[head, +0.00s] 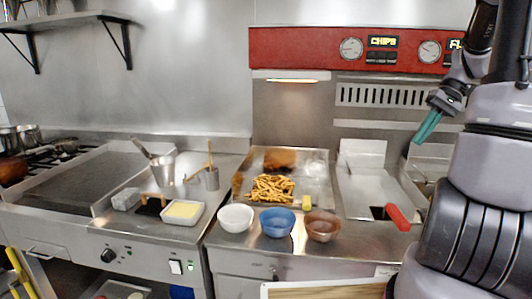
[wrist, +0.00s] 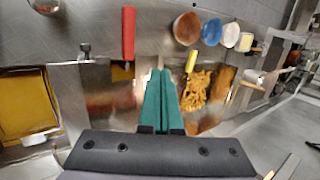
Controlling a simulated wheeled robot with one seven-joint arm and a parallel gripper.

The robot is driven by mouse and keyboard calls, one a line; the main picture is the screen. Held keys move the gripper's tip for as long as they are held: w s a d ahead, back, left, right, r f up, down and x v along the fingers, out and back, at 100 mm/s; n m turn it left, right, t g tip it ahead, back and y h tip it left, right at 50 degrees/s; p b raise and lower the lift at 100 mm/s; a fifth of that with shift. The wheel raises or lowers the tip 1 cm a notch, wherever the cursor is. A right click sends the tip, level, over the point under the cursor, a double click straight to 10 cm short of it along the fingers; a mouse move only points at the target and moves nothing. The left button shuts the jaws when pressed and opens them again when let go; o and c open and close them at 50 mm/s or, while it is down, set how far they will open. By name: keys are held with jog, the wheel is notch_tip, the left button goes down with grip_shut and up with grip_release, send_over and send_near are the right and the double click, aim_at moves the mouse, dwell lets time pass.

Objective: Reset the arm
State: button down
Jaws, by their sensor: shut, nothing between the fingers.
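My gripper (head: 428,126) has teal fingers and is raised at the right of the head view, in front of the steel back panel. In the wrist view my gripper (wrist: 160,75) has its two teal fingers together, with nothing between them. The fingers are well above the counter and apart from everything on it. My arm is folded up along the right edge of the head view.
A tray of fries (head: 272,188) is on the counter, with white (head: 236,218), blue (head: 277,223) and brown (head: 322,226) bowls in front. A fryer with a red handle (head: 397,217) is below my arm. A griddle (head: 75,180) lies left.

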jog(key=s+a+r+t+h, duration=0.1)
jog(key=s+a+r+t, duration=0.1)
jog(key=a, duration=0.4)
jog(key=s+a+r+m+t+h, duration=0.1)
jog(key=s+a+r+t, duration=0.2)
jog(key=s+a+r, duration=0.2)
jog(key=s+a+r+m+t+h, duration=0.1)
jog(key=s+a+r, duration=0.3)
jog(key=a, duration=0.5)
jog(key=shift+s+r+t+h, duration=0.25)
jog(key=shift+s+t+h, duration=0.25)
jog(key=shift+s+t, duration=0.45)
jog(key=shift+d, duration=0.1)
